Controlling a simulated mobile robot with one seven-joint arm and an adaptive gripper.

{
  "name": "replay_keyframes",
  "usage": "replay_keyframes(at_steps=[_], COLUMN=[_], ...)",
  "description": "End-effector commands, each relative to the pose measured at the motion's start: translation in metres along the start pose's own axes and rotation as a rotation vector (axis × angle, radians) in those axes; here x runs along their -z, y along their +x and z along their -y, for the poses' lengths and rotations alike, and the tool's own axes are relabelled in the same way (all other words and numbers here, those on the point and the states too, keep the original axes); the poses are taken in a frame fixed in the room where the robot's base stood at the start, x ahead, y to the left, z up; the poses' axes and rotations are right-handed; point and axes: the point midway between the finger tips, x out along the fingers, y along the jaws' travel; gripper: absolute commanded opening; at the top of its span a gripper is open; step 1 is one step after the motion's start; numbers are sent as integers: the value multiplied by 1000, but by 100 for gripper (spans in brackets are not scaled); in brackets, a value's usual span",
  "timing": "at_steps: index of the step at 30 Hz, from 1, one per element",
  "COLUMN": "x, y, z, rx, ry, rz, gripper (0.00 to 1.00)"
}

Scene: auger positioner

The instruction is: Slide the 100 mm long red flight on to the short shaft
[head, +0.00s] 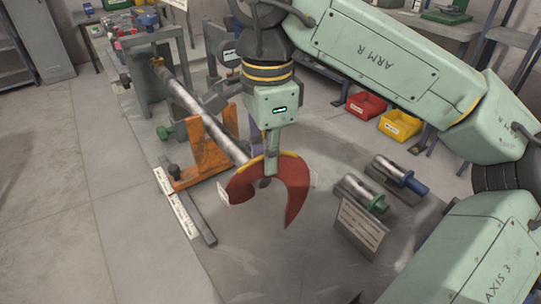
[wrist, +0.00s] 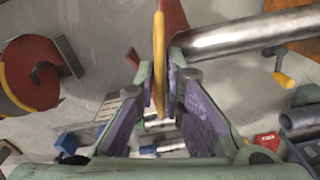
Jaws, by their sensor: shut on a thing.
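My gripper (head: 272,150) is shut on the yellow outer edge of a red, curved flight (head: 297,188), which hangs below it in the head view. In the wrist view, the edge of the red flight (wrist: 160,60) stands between the purple pads of my gripper (wrist: 162,75). A long steel shaft (head: 225,142) slopes down to the flight, and its near end is at the flight's middle opening. I cannot tell whether the flight is around that end or just in front of it. The shaft (wrist: 250,35) also shows in the wrist view, right of the flight.
An orange stand (head: 207,158) is under the shaft. Two short metal cylinders, one with a blue end (head: 400,173) and one with a green end (head: 362,193), lie at right behind a sign (head: 361,226). Another red, yellow-edged flight (wrist: 35,75) is at left in the wrist view.

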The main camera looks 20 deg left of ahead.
Motion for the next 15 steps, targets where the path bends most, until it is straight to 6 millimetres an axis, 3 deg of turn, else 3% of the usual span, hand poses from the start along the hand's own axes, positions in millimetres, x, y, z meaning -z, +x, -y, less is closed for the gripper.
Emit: replay_keyframes(at_steps=[15], x=[-3], y=[-1], z=[12], rx=[2], ry=[0], rz=[0], gripper=[0])
